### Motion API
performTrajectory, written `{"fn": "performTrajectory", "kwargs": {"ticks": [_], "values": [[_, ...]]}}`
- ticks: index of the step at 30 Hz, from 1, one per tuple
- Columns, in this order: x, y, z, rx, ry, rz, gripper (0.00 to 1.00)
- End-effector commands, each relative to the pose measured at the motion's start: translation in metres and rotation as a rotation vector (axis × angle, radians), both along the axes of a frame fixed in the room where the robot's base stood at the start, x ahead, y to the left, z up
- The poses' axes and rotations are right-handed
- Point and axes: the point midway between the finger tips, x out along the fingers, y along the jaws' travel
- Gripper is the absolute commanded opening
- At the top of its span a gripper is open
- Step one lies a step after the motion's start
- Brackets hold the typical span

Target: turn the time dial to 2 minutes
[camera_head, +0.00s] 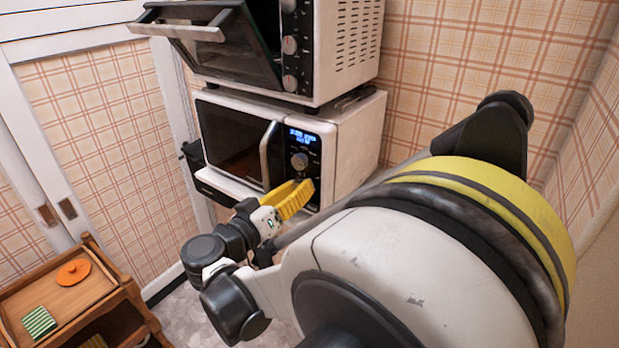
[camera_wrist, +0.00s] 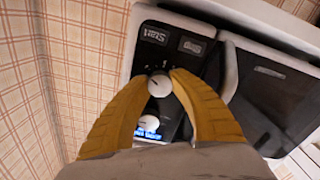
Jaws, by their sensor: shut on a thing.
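The white microwave (camera_head: 350,145) has a black control panel with a lit blue display and two round dials. The upper dial (camera_head: 300,160) is just below the display and is clear of my gripper; it also shows in the wrist view (camera_wrist: 149,122). The lower dial (camera_wrist: 159,86) is white with a dark pointer mark and lies between my yellow fingertips. My gripper (camera_head: 304,188) is shut on this lower dial, and in the wrist view its fingers (camera_wrist: 160,80) touch it from both sides. In the head view my fingers hide that dial. The dial markings are too small to read.
The microwave door (camera_head: 232,143) is closed, its handle (camera_head: 267,155) left of the panel. A toaster oven (camera_head: 340,45) stands on top with its door (camera_head: 215,50) hanging open above. A wooden cart (camera_head: 95,300) is at lower left. A wall is close on the right.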

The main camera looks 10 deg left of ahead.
Motion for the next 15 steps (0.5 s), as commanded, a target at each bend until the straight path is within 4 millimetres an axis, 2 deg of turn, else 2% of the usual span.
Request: {"fn": "performTrajectory", "kwargs": {"ticks": [2,3,4,5,15], "values": [[0.0003,0.0006,0.0011,-0.002,-0.002,0.001,0.00],[0.0003,0.0006,0.0011,-0.002,-0.002,0.001,0.38],[0.0002,0.0006,0.0010,-0.002,-0.002,0.001,0.47],[0.0002,0.0005,0.0009,-0.002,-0.001,0.001,0.51],[-0.0030,0.0019,0.0005,-0.001,0.000,0.001,0.51]]}}
